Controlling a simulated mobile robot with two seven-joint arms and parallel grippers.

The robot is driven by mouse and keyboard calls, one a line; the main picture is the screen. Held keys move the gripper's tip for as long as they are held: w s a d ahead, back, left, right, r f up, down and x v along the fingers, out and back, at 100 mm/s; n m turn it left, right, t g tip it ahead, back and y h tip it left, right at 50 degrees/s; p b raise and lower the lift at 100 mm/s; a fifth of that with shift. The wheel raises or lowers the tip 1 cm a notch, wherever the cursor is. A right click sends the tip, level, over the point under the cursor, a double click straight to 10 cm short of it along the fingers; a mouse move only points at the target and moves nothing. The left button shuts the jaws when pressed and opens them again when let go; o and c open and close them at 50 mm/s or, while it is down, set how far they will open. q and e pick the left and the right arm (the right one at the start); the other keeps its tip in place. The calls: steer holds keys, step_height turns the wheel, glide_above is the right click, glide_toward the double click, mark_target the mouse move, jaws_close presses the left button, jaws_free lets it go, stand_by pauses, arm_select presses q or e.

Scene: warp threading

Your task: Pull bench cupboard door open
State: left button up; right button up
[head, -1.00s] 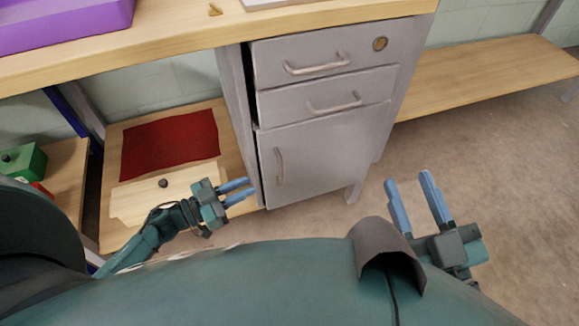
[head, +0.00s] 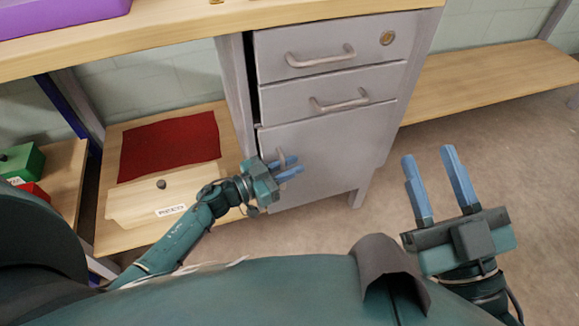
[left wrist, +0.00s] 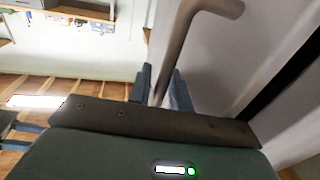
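The grey cupboard door (head: 325,155) is the lower front of the bench cabinet and looks closed in the head view. Its vertical bar handle (head: 282,153) is partly hidden behind my left gripper (head: 293,166). In the left wrist view the handle (left wrist: 182,38) runs down between the two blue fingers of my left gripper (left wrist: 160,85). The fingers stand apart on either side of it, and firm contact cannot be made out. My right gripper (head: 428,155) is open and empty, over the floor to the right of the cabinet.
Two drawers with handles (head: 320,57) (head: 338,101) sit above the door. A wooden box (head: 130,207) and a red cloth (head: 170,145) lie on the low shelf at left. A cabinet leg (head: 358,190) stands at right. The floor (head: 480,150) in front is clear.

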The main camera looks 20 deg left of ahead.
arm_select(q)
jaws_close()
steer(key=shift+s+d, duration=0.1)
steer(key=shift+s, duration=0.05)
stand_by(0.4)
